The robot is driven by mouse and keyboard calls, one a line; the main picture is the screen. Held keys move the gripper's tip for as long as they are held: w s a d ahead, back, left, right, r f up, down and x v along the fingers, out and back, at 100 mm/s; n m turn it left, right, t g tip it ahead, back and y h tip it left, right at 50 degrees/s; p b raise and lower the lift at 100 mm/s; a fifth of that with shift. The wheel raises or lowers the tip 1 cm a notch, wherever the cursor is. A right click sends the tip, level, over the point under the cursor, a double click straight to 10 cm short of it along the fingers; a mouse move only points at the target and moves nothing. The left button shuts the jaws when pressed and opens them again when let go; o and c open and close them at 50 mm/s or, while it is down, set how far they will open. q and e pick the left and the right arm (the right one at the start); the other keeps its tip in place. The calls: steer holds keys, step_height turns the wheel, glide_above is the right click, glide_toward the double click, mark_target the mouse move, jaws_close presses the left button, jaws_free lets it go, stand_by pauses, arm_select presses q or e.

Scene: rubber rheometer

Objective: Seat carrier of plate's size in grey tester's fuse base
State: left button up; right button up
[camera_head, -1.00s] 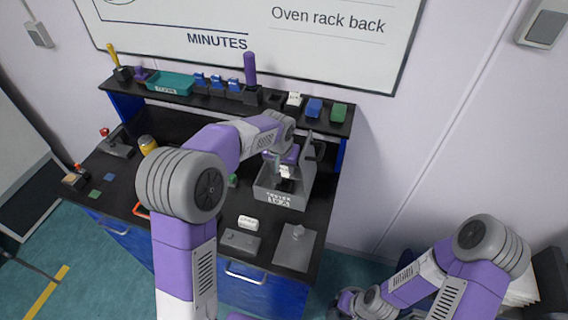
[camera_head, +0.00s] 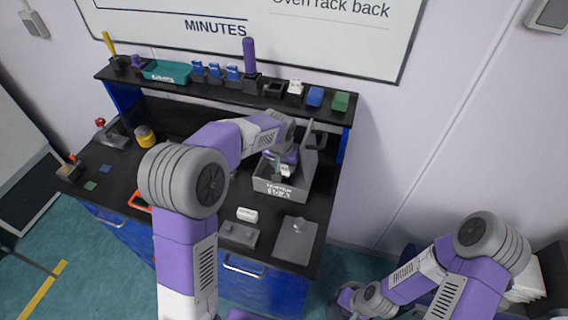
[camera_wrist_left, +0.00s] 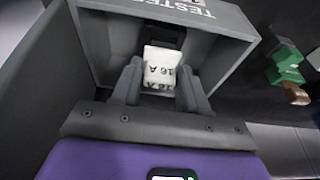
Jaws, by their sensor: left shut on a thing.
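The grey tester (camera_head: 285,188) is an open-topped box with a raised lid, at the right part of the bench; its wall also shows in the left wrist view (camera_wrist_left: 228,50). My left gripper (camera_wrist_left: 158,90) is inside the box, shut on a white carrier (camera_wrist_left: 161,66) marked 16 A. A dark fuse base (camera_wrist_left: 165,34) lies just beyond the carrier; whether the carrier touches it cannot be told. In the head view my left gripper (camera_head: 279,170) mostly hides the carrier. A plate (camera_head: 294,240) with a small knob lies at the bench front. My right gripper (camera_head: 362,302) is low, off the bench.
The back shelf (camera_head: 222,88) holds a teal tray (camera_head: 167,71), blue pieces and a green piece (camera_head: 341,101). Green and brown pieces (camera_wrist_left: 288,65) lie beside the tester.

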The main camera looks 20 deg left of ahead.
arm_select(q)
steer(key=shift+f, duration=0.2)
stand_by(0.5)
steer(key=shift+f+b, duration=1.05)
steer(key=shift+f, duration=0.15)
steer(key=o, duration=1.1)
steer(key=shift+r, duration=0.2)
step_height(320, 180, up, 5)
steer(key=p, duration=0.4)
steer(key=shift+f, duration=0.1)
